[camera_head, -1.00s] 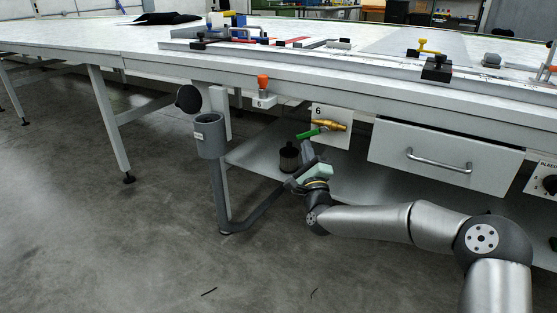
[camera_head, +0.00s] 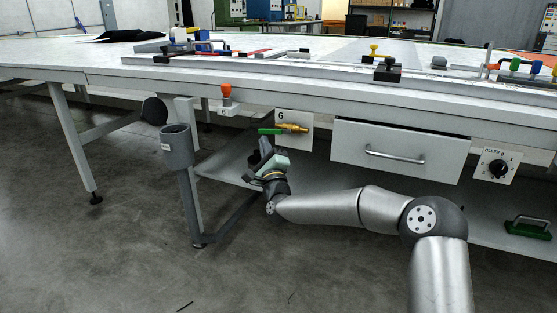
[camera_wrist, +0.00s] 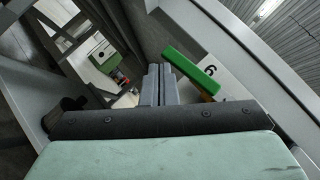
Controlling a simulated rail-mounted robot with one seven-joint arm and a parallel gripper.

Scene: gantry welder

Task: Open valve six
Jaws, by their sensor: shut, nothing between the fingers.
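Valve six is a brass valve (camera_head: 293,128) on a white plate marked 6 (camera_head: 303,142), under the front edge of the bench. Its green lever (camera_head: 270,131) points left from the brass body, about level. In the wrist view the green lever (camera_wrist: 190,69) lies just right of the fingertips, with the plate marked 6 (camera_wrist: 220,72) behind it. My gripper (camera_head: 265,143) is just below and left of the lever. In the wrist view its fingers (camera_wrist: 159,72) are together with nothing between them. I cannot tell whether a finger touches the lever.
A grey cup holder (camera_head: 177,150) on a post stands left of my gripper. The bench edge (camera_head: 290,100) runs above it. A drawer (camera_head: 398,152) and a bleed knob (camera_head: 498,169) are to the right. A lower shelf (camera_head: 345,192) extends beneath.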

